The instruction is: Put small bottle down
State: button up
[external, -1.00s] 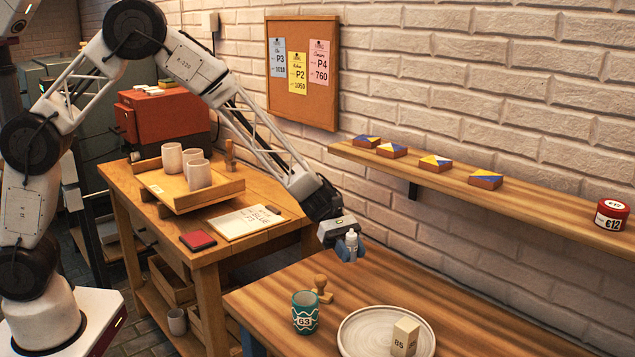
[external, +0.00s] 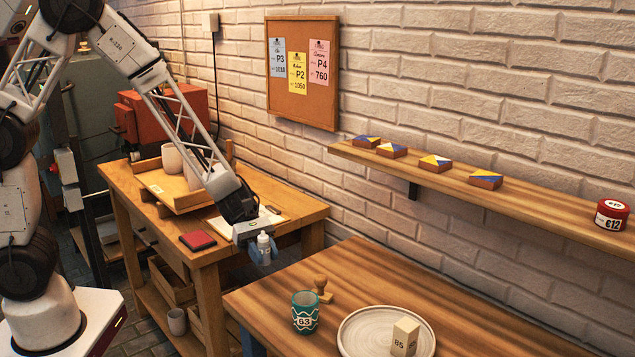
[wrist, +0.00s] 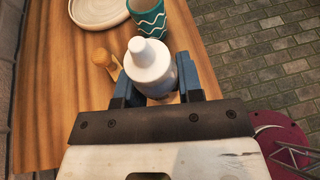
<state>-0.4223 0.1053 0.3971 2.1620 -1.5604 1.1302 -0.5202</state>
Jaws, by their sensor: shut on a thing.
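The small bottle (external: 264,243) is white with a narrow nozzle. It also shows in the wrist view (wrist: 150,70), upright between the blue fingers. My gripper (external: 262,252) is shut on the bottle and holds it in the air. In the external view it appears in front of the right end of the left workbench (external: 300,209), left of the front table (external: 440,292). In the wrist view the table lies beyond and below the bottle. The bottle's lower part is partly hidden by the fingers.
The front table holds a teal cup (external: 305,313), a wooden stamp (external: 321,289) and a round plate (external: 358,335) with a cream block (external: 405,337). The table's middle and back are clear. A red ink pad (external: 197,241) and a tray (external: 158,187) with cups sit on the workbench.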

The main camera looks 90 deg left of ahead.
jog(key=shift+s, duration=0.2)
jog(key=shift+f, duration=0.15)
send_over(266, 297)
jog(key=shift+f, duration=2.8)
jog(key=shift+f, duration=2.1)
jog(key=shift+f, duration=0.1)
jog(key=o, duration=0.9)
